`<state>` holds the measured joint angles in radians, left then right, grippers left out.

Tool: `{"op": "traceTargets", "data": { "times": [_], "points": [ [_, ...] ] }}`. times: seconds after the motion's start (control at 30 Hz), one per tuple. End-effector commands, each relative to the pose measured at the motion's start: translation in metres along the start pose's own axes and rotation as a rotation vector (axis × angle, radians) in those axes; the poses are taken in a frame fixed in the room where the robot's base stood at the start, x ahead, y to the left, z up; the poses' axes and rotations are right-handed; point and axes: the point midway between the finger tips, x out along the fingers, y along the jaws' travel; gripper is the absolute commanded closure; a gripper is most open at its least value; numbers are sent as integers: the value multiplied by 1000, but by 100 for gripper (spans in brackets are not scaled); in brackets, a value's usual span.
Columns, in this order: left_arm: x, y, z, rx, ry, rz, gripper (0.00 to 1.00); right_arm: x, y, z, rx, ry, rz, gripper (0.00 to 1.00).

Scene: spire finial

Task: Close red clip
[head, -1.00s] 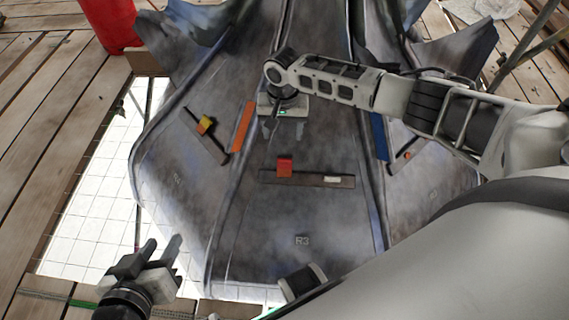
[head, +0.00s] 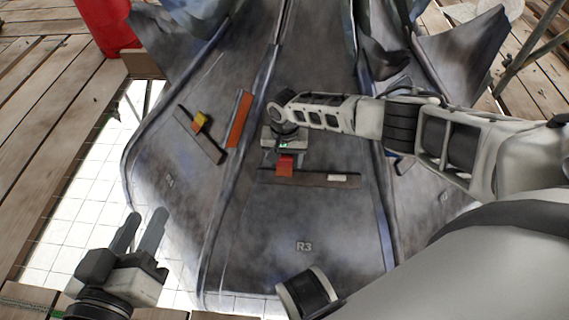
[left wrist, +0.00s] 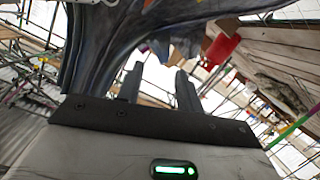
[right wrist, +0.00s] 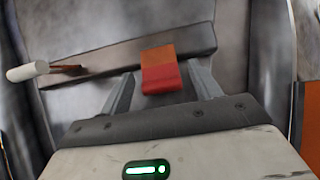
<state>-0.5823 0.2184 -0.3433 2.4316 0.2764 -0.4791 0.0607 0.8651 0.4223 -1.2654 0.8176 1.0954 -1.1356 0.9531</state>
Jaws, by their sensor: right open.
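The red clip (head: 285,164) sits on a dark bar (head: 310,179) on the panel marked R3; its upper part is orange in the right wrist view (right wrist: 160,68). My right gripper (head: 284,157) is open at the clip. In the right wrist view its two fingers (right wrist: 163,92) stand on either side of the clip, with gaps visible. The head view hides the fingertips behind the clip and hand. My left gripper (head: 142,232) is open and empty at the lower left, away from the panels.
A yellow clip (head: 200,121) sits on another bar on the left panel. An orange strip (head: 240,119) stands along the seam. A red container (head: 106,28) stands at the upper left.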

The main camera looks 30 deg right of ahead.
Motion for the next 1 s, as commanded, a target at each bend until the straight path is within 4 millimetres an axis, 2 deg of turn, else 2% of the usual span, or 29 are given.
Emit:
{"op": "traceTargets", "data": {
  "times": [0.33,0.37,0.5,0.83,0.93,1.0],
  "points": [
    [0,1,-2,-13,10,7,64,4,0,0,-1,1,-1,37],
    [0,1,-2,-13,9,7,64,4,0,0,-1,1,-1,43],
    [0,1,-2,-12,9,7,64,4,0,0,-1,1,-1,82],
    [3,1,7,-54,24,28,64,9,-2,-6,6,-54,1,82],
    [6,4,-6,-76,100,64,64,14,-2,-9,7,-118,-2,82],
    [9,5,-19,-32,186,89,64,17,-1,-12,6,-163,-1,82]
  ]
}}
